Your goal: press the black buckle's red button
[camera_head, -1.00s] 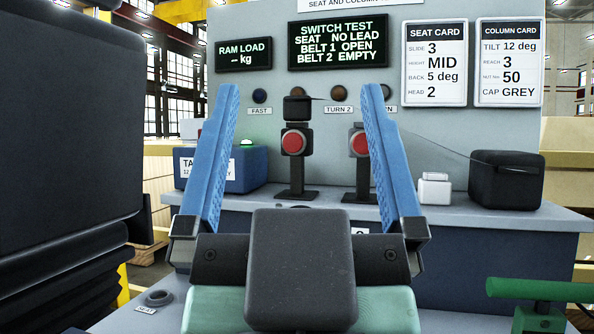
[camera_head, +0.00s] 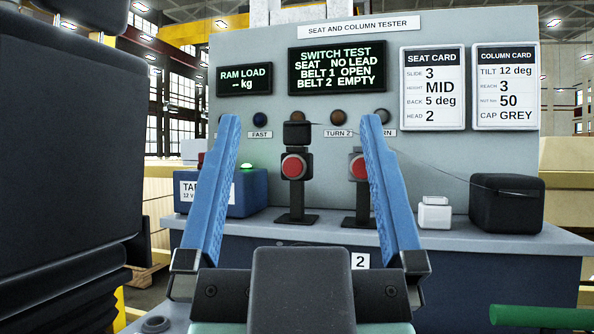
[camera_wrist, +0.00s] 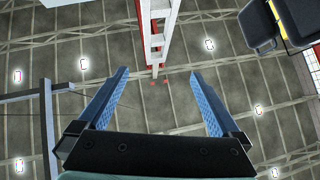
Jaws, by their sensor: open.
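A buckle on a dark post stands on the tester's shelf in the head view, with a black block (camera_head: 297,133) at its top and a round red button (camera_head: 294,166) on its front. A second post to its right carries another red button (camera_head: 358,167), partly hidden by my right finger; I cannot tell its housing colour clearly. My gripper (camera_head: 301,118) is open and empty, its two blue fingers wide apart and pointing up. The left buckle appears between the fingers in the picture, beyond the gripper, with no contact seen. The wrist view shows the open fingers (camera_wrist: 158,75) against the ceiling, without a buckle.
The tester panel (camera_head: 440,165) stands behind, its display (camera_head: 337,68) reading belt 1 open, belt 2 empty. A blue box (camera_head: 245,195) stands left on the shelf, a small white block (camera_head: 435,214) and a black box (camera_head: 507,203) right. A large dark seat (camera_head: 65,130) fills the left.

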